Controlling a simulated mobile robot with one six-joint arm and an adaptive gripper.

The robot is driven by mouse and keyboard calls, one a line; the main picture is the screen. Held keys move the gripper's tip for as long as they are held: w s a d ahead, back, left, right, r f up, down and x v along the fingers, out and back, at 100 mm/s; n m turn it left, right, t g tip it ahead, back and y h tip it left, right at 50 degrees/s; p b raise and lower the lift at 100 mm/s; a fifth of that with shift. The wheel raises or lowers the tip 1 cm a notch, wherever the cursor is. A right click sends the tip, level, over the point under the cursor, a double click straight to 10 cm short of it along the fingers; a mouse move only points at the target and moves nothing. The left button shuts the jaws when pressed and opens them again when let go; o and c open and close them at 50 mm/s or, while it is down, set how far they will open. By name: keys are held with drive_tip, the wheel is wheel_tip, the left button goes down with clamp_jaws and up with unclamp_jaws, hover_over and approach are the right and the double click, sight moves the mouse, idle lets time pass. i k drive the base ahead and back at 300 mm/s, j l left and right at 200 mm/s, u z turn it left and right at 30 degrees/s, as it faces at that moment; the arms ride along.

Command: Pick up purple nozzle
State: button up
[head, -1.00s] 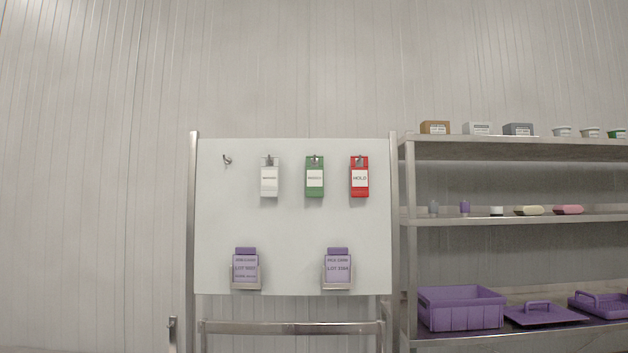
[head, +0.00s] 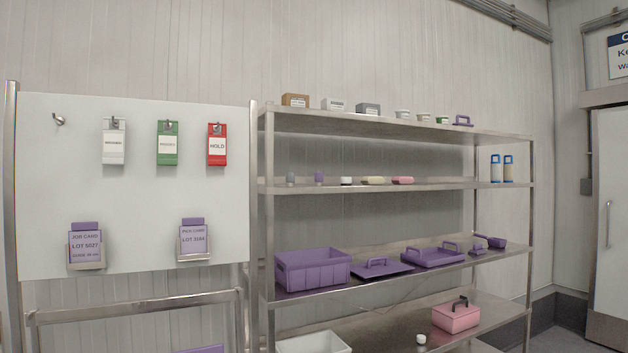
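A small purple piece (head: 319,178), which looks like the purple nozzle, stands upright on the second shelf from the top of the metal rack. A similar grey piece (head: 291,180) stands just left of it, and a low white piece (head: 346,181) is to its right. They are small in view, so fine shape is hard to tell. My gripper is not in view.
The steel rack (head: 400,189) holds a purple crate (head: 312,268), purple lids, a purple scoop (head: 491,241) and a pink box (head: 456,317). A white board (head: 135,210) with hanging tags stands at left. A door (head: 611,225) is at far right.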

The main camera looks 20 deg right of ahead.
sight(319, 175)
drive_tip(key=i+l+z, duration=0.25)
drive_tip(key=i+l, duration=0.7)
drive_tip(key=i, duration=0.05)
